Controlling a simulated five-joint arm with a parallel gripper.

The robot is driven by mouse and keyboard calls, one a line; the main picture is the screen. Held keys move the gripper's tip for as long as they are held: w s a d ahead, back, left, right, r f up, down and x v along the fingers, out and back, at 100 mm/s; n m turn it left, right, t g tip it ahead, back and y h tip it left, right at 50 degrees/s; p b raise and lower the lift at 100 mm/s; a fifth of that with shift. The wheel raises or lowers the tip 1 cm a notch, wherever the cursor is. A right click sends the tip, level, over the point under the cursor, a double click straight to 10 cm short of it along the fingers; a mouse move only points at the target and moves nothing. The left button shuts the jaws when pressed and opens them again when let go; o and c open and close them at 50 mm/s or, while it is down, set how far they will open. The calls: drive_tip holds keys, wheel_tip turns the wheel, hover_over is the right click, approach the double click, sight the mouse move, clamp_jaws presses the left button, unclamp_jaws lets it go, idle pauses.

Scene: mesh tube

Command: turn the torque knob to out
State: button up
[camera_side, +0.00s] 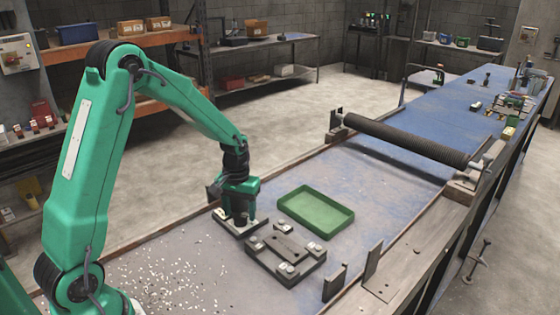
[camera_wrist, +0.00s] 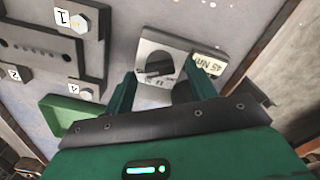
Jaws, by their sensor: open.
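A light metal plate (camera_wrist: 152,46) with a dark round part (camera_wrist: 160,64) and a "45 Nm" label (camera_wrist: 209,64) lies below my gripper. The dark part may be the torque knob; I cannot read its setting or see an "out" mark. My gripper (camera_wrist: 160,80) is open, one finger on each side of the dark part, with nothing visibly held. In the side view my gripper (camera_side: 238,217) points down over the plate (camera_side: 240,231) and hides most of it. I cannot tell whether the fingers touch the dark part.
A dark fixture (camera_side: 285,250) with numbered bolts stands right beside the plate. A green tray (camera_side: 316,212) lies behind it, empty. A ribbed roller (camera_side: 405,138) spans the bench farther back. Small pale bits (camera_side: 180,280) litter the bench at front left.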

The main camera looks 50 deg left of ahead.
drive_tip(key=shift+f, duration=0.4)
drive_tip(key=c, duration=1)
